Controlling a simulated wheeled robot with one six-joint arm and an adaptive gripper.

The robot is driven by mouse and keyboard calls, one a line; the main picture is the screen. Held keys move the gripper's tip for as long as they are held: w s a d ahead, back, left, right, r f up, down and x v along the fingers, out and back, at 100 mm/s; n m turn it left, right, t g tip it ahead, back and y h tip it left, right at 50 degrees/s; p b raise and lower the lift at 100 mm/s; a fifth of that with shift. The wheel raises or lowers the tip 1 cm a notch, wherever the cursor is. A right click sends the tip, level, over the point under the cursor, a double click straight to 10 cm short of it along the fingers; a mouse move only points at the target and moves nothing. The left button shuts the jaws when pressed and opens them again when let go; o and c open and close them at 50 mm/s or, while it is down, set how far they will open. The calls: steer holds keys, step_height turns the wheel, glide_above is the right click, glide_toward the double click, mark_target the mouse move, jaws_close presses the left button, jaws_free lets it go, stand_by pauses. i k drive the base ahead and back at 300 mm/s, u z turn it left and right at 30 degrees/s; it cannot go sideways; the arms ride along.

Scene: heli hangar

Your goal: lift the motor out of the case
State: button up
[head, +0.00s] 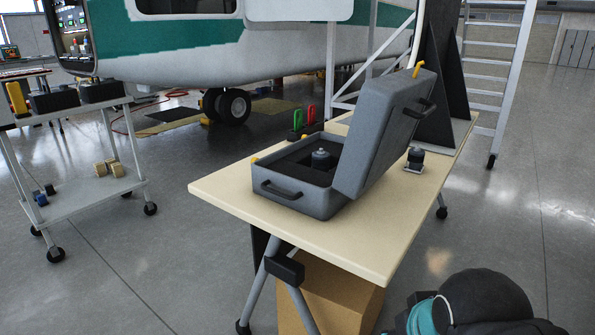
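The case (315,203) is a grey hard case standing open on the table, with dark foam inside and a handle on its front. Its lid (385,135) is raised and leans to the right. The motor (321,157) is a small dark grey cylinder sitting upright in the foam, its upper part showing and its lower part hidden. My gripper is not in view, so I cannot see what it holds.
The pale table (365,240) has free room in front of the case. Red and green-handled items (304,122) are behind the case. A trolley (90,190) stands left, a ladder (490,85) behind.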

mark_target(321, 159)
steer(key=u, duration=0.85)
steer(key=k, duration=1.15)
steer(key=u, duration=1.4)
steer(key=i, duration=1.5)
steer(key=z, duration=1.15)
steer(key=i, duration=0.6)
steer(key=z, duration=0.65)
